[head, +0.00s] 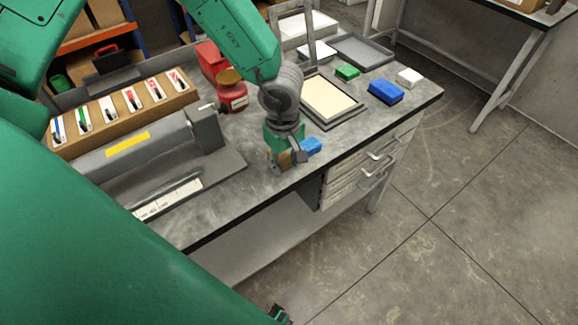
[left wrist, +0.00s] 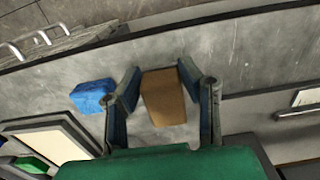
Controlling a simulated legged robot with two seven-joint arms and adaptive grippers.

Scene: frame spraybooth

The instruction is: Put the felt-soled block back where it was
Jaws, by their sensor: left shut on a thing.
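My left gripper (head: 286,162) is low over the front part of the grey bench (head: 222,205). It is shut on a brown block, which I take to be the felt-soled block; in the left wrist view the block (left wrist: 164,97) sits between the two fingers (left wrist: 163,100). In the head view the block is mostly hidden by the gripper. I cannot see its underside or tell whether it touches the bench. A small blue block (head: 312,146) lies right beside the gripper; it also shows in the left wrist view (left wrist: 92,96).
A framed cream panel (head: 328,98) lies behind the gripper. Green (head: 347,72), blue (head: 385,91) and white (head: 410,77) blocks stand at the right end. A grey machine (head: 150,146) stands left, with a red container (head: 232,97) behind. The bench's front edge is close.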

